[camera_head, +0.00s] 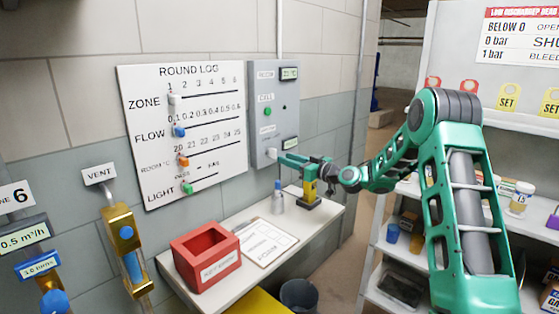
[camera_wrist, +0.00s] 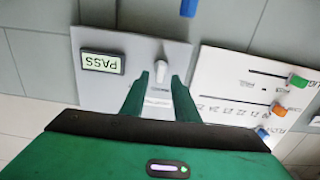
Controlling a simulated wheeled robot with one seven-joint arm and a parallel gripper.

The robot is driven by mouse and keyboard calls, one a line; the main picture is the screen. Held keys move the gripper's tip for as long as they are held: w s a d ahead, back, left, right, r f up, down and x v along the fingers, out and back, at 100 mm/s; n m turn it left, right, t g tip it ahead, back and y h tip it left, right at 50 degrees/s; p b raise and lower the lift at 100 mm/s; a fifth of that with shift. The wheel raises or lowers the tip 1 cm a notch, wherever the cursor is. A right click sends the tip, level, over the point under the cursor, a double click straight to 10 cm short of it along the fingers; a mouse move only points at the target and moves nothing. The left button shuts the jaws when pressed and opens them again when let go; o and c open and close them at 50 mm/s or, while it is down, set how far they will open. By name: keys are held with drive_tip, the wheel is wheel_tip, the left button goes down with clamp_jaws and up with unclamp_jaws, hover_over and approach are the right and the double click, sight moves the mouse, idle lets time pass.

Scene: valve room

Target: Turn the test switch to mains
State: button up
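The grey switch panel (camera_head: 272,95) hangs on the wall beside the white log board. A pale knob (camera_head: 272,153), which looks like the test switch, sits low on it. In the wrist view the panel (camera_wrist: 110,40) is upside down, and the knob (camera_wrist: 161,70) stands just beyond my fingertips, between them in the picture. My gripper (camera_head: 280,158) is at the panel's lower part; in the wrist view its two green fingers (camera_wrist: 160,76) are spread with a gap. I cannot tell whether they touch the knob. Small lettering near it is unreadable.
The log board (camera_head: 185,140) with coloured sliders is left of the panel. The panel also has a green button (camera_head: 267,111) and a display (camera_wrist: 102,63) reading PASS. Below are a shelf with a red box (camera_head: 205,262), a clipboard (camera_head: 265,242) and a yellow-black tool (camera_head: 309,190).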

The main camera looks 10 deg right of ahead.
drive_tip(key=v, duration=0.5)
drive_tip(key=shift+s, duration=0.1)
idle(0.3)
drive_tip(key=s+d+f+m+g+h, duration=0.2)
drive_tip(key=s+d+m+g+h, duration=0.1)
drive_tip(key=s, duration=1.6)
drive_tip(key=s+d+f+m+g+h, duration=0.1)
drive_tip(key=s+d+m+g+h, duration=0.2)
drive_tip(key=s, duration=1.6)
drive_tip(key=s+d+f+m+g+h, duration=0.2)
drive_tip(key=s+d+m+g, duration=0.3)
drive_tip(key=s, duration=1.4)
drive_tip(key=m+g+h, duration=0.1)
drive_tip(key=m+g, duration=0.1)
drive_tip(key=g, duration=0.2)
drive_tip(key=shift+s+d+f+h, duration=0.2)
drive_tip(key=shift+f+h, duration=0.15)
drive_tip(key=shift+h, duration=0.05)
